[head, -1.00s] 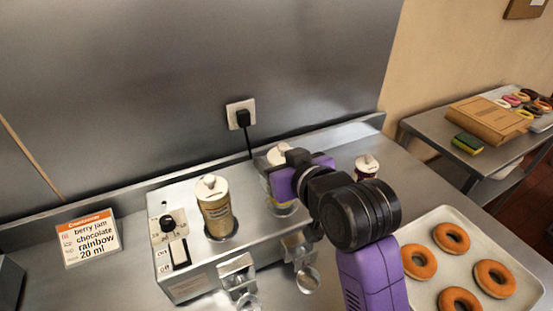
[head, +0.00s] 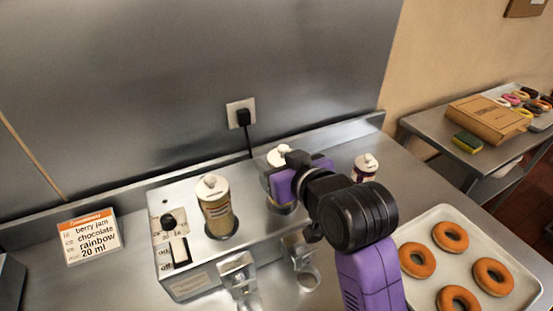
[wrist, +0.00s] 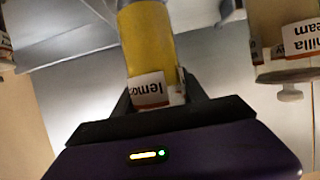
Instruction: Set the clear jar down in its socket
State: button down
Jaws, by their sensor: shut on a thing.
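The clear jar (head: 279,156) has a white lid, yellow contents and a label starting "lemo". My gripper (head: 283,184) is shut around it, and the wrist view shows the yellow jar (wrist: 147,45) between the fingers. In the head view the jar is upright over the right part of the metal dispenser (head: 190,284). My purple hand hides much of its body. Its lower end shows close to the dispenser top; I cannot tell whether it is seated in the socket, which is mostly hidden.
A vanilla cream jar (head: 217,212) stands in the dispenser's left socket, close beside the held jar. A smaller lidded jar (head: 365,167) stands behind my arm at right. A doughnut tray (head: 421,284) lies at front right, and an order card (head: 90,237) at left.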

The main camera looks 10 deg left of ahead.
jog(key=shift+f+b, duration=0.35)
jog(key=shift+f, duration=0.3)
dwell(1.1)
jog(key=c, duration=0.5)
grip_release()
jog(key=shift+f, duration=0.1)
jog(key=shift+s, duration=0.1)
